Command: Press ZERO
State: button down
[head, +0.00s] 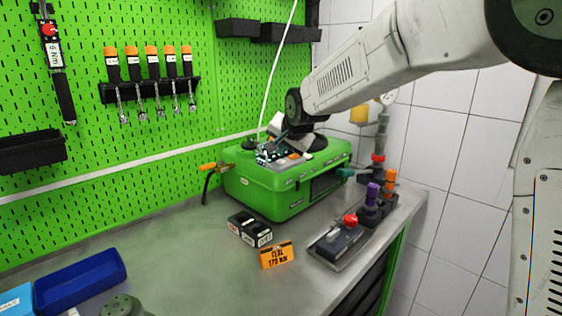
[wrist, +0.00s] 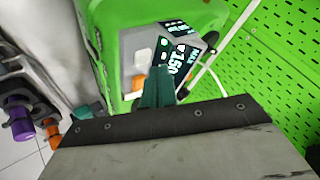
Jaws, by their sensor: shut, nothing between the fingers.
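The green pump unit (head: 275,188) stands on the bench against the pegboard. On its top is a light grey panel with a dark display, which reads "MAX" and "150" in the wrist view (wrist: 180,62). In that view a white button (wrist: 143,57) and an orange button (wrist: 138,83) lie on the panel left of the display. No ZERO label is readable. My gripper (wrist: 159,72) is shut and empty, its teal fingertips over the panel, just right of the orange button and covering part of the display's edge. I cannot tell whether the tips touch the panel.
A black control box with a red button (head: 350,220) and valves with purple and orange knobs stand right of the pump. An orange "170 bar" sign (head: 277,255) and a small black box (head: 250,229) are in front. A blue tray (head: 80,280) lies front left. The bench between is clear.

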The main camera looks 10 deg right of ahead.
aim_at(282, 162)
jog(key=shift+f, duration=0.2)
dwell(0.6)
jog(key=shift+f, duration=0.25)
jog(key=shift+f, duration=0.45)
dwell(0.6)
jog(key=shift+r, duration=0.9)
jog(key=shift+r, duration=2.5)
